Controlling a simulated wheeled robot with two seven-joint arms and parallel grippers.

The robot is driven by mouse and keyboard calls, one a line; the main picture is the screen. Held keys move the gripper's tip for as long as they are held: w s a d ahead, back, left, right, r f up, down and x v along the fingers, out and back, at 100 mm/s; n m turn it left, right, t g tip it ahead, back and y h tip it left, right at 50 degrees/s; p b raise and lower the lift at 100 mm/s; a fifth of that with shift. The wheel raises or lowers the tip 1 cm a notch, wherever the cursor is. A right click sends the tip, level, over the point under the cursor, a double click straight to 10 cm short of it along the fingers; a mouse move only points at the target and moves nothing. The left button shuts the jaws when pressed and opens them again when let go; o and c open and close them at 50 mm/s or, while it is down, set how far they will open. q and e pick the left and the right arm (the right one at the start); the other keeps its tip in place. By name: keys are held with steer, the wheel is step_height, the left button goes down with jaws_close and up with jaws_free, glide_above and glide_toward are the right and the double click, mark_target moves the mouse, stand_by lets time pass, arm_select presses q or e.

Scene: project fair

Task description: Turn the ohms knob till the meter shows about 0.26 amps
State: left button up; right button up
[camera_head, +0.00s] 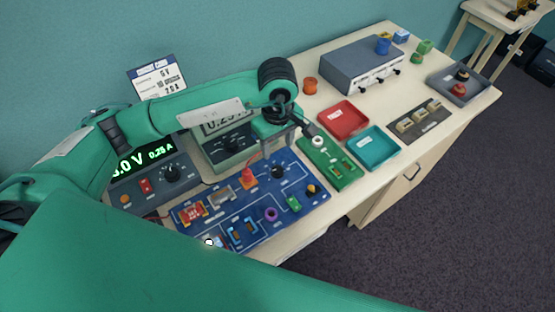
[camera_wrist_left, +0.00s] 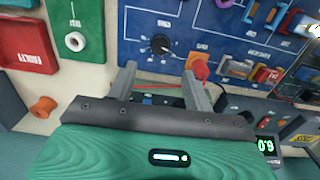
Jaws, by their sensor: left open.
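The ohms knob is a black dial (camera_head: 278,172) on the blue circuit board (camera_head: 230,197). It also shows in the left wrist view (camera_wrist_left: 160,44), with white scale marks around it. My left gripper (camera_head: 279,148) hangs over the board just above the knob. In the left wrist view its open, empty fingers (camera_wrist_left: 160,72) point toward the knob, which lies beyond the fingertips, apart from them. The meter (camera_head: 229,140) stands behind the board; its display starts with about 0.2, partly hidden by my arm. My right gripper is not in view.
A power supply (camera_head: 150,182) at the left reads about 6.0 V and 0.25 A. A red-orange part (camera_head: 247,178) stands close to the knob's left. A green board (camera_head: 328,165), a red tray (camera_head: 343,118) and a teal tray (camera_head: 373,147) lie to the right.

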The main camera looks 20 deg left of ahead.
arm_select(q)
steer(key=shift+r+b, duration=0.35)
steer(key=shift+r, duration=1.6)
